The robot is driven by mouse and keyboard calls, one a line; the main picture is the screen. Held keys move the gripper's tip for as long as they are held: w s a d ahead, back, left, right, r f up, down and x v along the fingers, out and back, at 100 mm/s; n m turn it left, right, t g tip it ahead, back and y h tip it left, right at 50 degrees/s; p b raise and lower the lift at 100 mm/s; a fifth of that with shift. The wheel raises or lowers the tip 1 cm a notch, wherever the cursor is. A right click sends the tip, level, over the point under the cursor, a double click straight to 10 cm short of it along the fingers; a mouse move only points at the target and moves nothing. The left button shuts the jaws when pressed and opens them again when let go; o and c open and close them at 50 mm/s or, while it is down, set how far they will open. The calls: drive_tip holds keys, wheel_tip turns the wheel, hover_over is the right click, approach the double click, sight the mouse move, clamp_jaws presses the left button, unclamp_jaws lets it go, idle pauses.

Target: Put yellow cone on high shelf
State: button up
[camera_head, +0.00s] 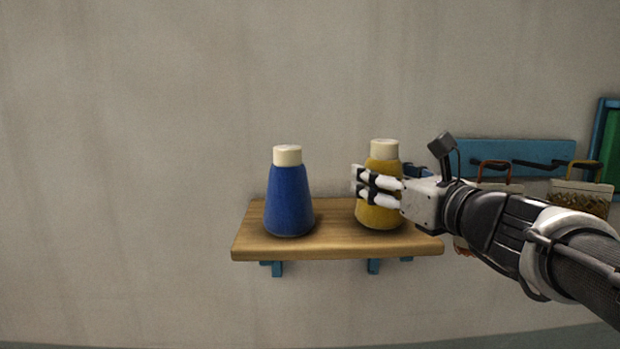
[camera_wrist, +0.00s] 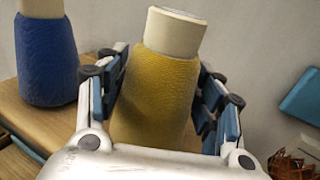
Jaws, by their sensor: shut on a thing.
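The yellow cone (camera_head: 380,212), a yellow thread cone with a cream top, is at the right part of a wooden wall shelf (camera_head: 335,245). My gripper (camera_head: 372,187) comes from the right and is shut around the cone's body. In the wrist view the yellow cone (camera_wrist: 158,95) stands between the two fingers of my gripper (camera_wrist: 160,100), its cream top above them. The cone looks upright. It seems to be on the shelf board; its base is partly hidden in the wrist view, so I cannot tell for certain that it touches.
A blue cone (camera_head: 288,200) with a cream top stands on the shelf's left part, also in the wrist view (camera_wrist: 46,60). A blue rail (camera_head: 540,153) with hooks and hanging baskets (camera_head: 580,198) is on the wall at right. The wall above the shelf is clear.

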drive_tip(key=shift+f+b, duration=0.4)
drive_tip(key=shift+b, duration=0.1)
drive_tip(key=o, duration=1.2)
drive_tip(key=shift+o, duration=0.2)
drive_tip(key=shift+r, duration=0.1)
